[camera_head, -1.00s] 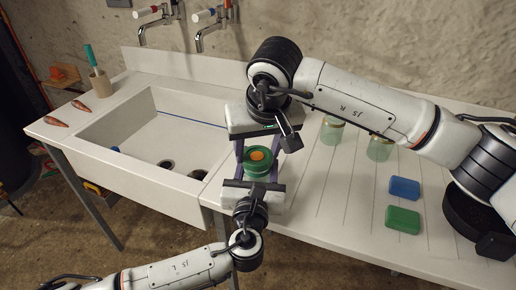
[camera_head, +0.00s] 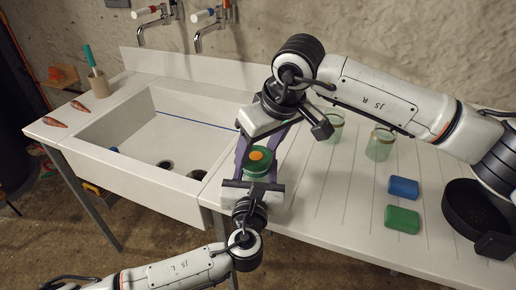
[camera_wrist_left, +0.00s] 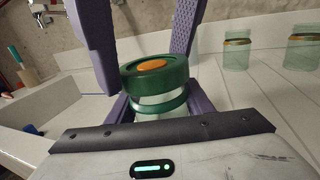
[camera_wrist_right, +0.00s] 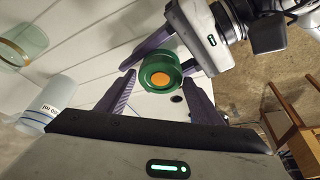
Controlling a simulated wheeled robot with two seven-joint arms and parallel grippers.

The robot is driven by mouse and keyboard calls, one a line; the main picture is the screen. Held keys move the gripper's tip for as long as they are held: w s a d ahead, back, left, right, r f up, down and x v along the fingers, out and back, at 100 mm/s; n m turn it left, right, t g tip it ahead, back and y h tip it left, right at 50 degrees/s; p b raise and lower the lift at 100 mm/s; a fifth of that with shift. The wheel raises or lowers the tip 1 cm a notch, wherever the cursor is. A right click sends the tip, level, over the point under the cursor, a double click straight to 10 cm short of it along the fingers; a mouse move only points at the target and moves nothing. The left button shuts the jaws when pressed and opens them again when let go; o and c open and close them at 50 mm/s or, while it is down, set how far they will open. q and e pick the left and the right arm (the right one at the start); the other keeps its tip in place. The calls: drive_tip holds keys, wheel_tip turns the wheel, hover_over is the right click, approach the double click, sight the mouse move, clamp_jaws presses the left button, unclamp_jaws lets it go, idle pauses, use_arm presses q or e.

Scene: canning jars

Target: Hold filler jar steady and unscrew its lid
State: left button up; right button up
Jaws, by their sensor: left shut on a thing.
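The filler jar (camera_wrist_left: 152,116) is pale glass with a thick green lid (camera_wrist_left: 155,72) that has an orange centre. A green ring circles the jar just below the lid. My left gripper (camera_head: 257,174) is shut on the jar body, and the jar looks upright. My right gripper (camera_wrist_right: 158,84) is above, its purple fingers spread on either side of the lid with gaps between. The lid (camera_head: 259,157) also shows in the head view, partly framed by the purple fingers. The jar body is mostly hidden there.
Two open glass jars with gold rims (camera_head: 335,128) (camera_head: 379,146) stand on the ribbed counter. A blue sponge (camera_head: 404,188), a green sponge (camera_head: 402,220) and a black pan (camera_head: 477,213) lie further right. The white sink (camera_head: 135,182) is at left. A labelled container (camera_wrist_right: 47,115) shows in the right wrist view.

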drive_tip(key=shift+o, duration=1.3)
drive_tip(key=v, duration=1.2)
drive_tip(key=w+a+f+m+h, duration=0.1)
drive_tip(key=f+m, duration=0.1)
drive_tip(key=f, duration=0.1)
drive_tip(key=w+a+f+m+h, duration=0.1)
drive_tip(key=f+m, duration=0.1)
drive_tip(key=f, duration=0.2)
drive_tip(key=w+a+f+m+t, duration=0.1)
drive_tip(key=f+m, duration=0.2)
drive_tip(key=f, duration=0.1)
drive_tip(key=shift+a+h, duration=0.15)
drive_tip(key=shift+h, duration=0.25)
drive_tip(key=shift+c, duration=0.2)
